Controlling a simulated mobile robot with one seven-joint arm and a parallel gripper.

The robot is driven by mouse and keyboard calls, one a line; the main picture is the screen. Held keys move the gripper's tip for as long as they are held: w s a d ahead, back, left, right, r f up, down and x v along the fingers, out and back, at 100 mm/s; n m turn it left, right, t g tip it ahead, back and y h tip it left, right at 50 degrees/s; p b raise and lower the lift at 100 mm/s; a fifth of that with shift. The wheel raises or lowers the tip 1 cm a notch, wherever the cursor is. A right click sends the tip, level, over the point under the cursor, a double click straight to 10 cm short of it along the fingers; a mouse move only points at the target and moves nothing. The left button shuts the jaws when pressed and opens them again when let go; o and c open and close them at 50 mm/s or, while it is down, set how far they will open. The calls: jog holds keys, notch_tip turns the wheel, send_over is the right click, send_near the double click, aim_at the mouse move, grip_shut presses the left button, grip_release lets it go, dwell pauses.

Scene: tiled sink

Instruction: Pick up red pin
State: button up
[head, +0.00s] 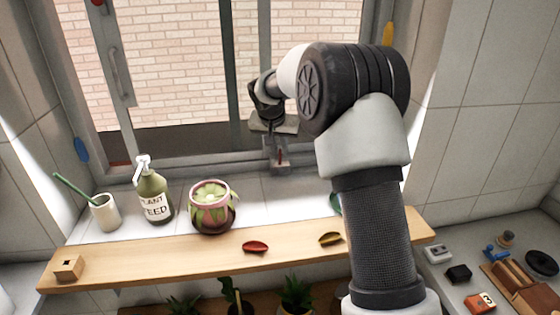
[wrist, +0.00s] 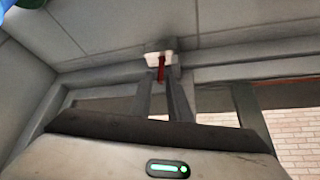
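A thin red pin (wrist: 161,70) stands out in front of a small white fitting (wrist: 158,57) at the window frame in the wrist view. In the head view a small bit of red (head: 280,155) shows at my gripper (head: 278,163), in front of the lower window frame. In the wrist view the two fingers of my gripper (wrist: 163,84) are apart, with the pin between or just beyond their tips. A gap seems to show beside the pin, so contact is not clear. The fitting is mostly hidden in the head view.
A wooden shelf (head: 150,257) below holds a wooden block (head: 69,268), a red dish-like piece (head: 255,247) and a yellow one (head: 330,239).

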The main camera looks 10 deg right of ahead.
grip_shut()
